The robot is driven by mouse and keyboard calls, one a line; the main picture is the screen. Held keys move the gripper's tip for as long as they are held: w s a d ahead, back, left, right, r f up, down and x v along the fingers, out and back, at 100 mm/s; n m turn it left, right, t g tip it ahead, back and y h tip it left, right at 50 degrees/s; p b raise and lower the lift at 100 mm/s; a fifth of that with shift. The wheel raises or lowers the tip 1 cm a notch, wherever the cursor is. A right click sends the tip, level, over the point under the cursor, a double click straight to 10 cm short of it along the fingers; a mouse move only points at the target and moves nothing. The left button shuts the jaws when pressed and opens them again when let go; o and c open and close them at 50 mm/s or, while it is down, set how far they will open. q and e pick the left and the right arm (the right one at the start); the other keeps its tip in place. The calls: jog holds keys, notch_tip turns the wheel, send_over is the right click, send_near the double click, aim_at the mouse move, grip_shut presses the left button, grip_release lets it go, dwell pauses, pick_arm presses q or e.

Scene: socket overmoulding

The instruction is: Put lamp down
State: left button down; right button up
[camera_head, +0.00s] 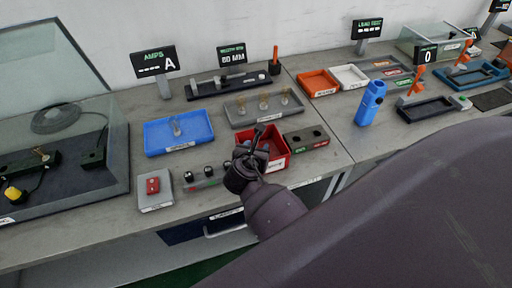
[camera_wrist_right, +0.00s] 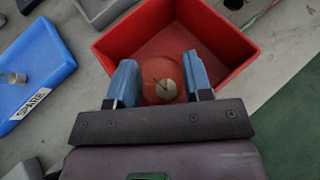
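My right gripper (camera_head: 256,142) is over the red bin (camera_head: 280,164), pointing down into it. The pads seem to touch the lamp's sides. The red bin (camera_wrist_right: 228,52) lies around and below the fingers. Whether the lamp touches the bin floor cannot be told. In the head view the arm and gripper hide most of this lamp. My left gripper is not in view.
A blue tray (camera_head: 152,150) holding one lamp (camera_head: 177,131) is left of the bin. A grey rack (camera_head: 236,122) behind holds three lamps. A block with dark sockets (camera_head: 306,139) adjoins the bin's right. A red-button box (camera_head: 153,187) stands near the front edge.

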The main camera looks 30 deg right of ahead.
jog(key=o, duration=0.3)
jog(key=shift+o, duration=0.2)
jog(key=shift+a, duration=0.1)
jog(key=shift+a+r, duration=0.1)
jog(key=shift+r, duration=0.05)
jog(key=r+v, duration=0.1)
jog(key=v, duration=1.1)
jog(key=s+d+f+m+t+y, duration=0.1)
jog(key=s+d+f+m+y, duration=0.2)
jog(key=m, duration=0.9)
jog(key=s+d+f+m+t+y, duration=0.2)
jog(key=s+d+f+m+y, duration=0.2)
jog(key=f+m, duration=0.5)
jog(key=s+m+y, duration=0.2)
jog(key=s+m, duration=0.1)
jog(key=m, duration=0.1)
jog(key=shift+m+p, duration=0.3)
